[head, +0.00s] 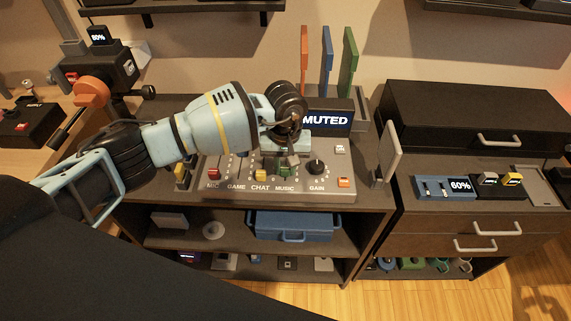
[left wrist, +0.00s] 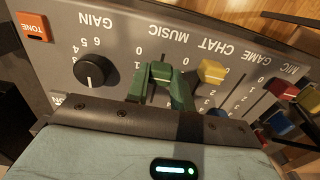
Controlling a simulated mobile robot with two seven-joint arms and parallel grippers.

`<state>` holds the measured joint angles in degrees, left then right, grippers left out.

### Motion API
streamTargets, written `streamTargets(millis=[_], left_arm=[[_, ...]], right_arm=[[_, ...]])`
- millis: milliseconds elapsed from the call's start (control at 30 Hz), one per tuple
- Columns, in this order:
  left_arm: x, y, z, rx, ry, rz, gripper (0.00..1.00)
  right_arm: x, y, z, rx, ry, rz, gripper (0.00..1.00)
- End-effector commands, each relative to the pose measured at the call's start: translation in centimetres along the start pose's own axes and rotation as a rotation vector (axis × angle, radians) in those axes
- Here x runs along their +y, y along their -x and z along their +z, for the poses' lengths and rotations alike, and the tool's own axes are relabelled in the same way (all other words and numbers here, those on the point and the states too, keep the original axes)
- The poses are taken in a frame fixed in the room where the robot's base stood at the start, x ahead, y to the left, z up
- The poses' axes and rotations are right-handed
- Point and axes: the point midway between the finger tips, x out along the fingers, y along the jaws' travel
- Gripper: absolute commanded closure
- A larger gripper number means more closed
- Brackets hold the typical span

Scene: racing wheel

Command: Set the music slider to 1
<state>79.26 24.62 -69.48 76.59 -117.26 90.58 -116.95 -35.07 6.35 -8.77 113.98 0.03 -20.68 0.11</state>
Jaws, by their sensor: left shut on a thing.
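The grey mixer panel (head: 325,191) has a row of sliders labelled MIC, GAME, CHAT and MUSIC, beside a black GAIN knob (head: 316,167). The green music slider cap (head: 284,171) sits low in its slot, near the MUSIC label. In the left wrist view the panel appears upside down, and the green cap (left wrist: 160,72) is near the label end of its scale. My left gripper (head: 291,160) reaches down over the panel, its fingers closed around the green cap. The fingers and wrist hide much of the music scale, so the exact reading is unclear. My right gripper is out of view.
A yellow chat cap (left wrist: 213,71) sits close beside my left fingers. A red mic cap (head: 213,173) is farther left. The GAIN knob (left wrist: 95,70) stands on the other side. A display reading MUTED (head: 327,120) stands behind the panel, and a grey upright plate (head: 388,153) at its right.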

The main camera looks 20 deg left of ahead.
Motion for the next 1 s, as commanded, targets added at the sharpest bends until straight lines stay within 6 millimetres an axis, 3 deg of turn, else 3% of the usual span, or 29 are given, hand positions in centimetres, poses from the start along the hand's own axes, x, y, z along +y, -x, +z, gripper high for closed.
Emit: streamTargets(millis=[133, 167, 300, 667, 1000], left_arm=[[0.0, 0.2, -0.1, 0.002, 0.000, 0.001, 1.00], [0.0, 0.1, -0.1, 0.002, 0.000, 0.001, 0.73], [0.0, 0.1, -0.1, 0.001, 0.000, 0.001, 0.55], [0.0, 0.6, -0.1, 0.003, 0.000, 0.001, 0.55], [0.0, 5.6, -0.1, 0.004, 0.000, 0.002, 0.55]], right_arm=[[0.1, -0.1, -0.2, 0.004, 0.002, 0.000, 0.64], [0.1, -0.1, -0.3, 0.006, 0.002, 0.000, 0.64], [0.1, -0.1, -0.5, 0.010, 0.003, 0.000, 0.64], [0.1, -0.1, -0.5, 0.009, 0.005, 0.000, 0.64], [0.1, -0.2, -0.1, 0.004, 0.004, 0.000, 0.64]])
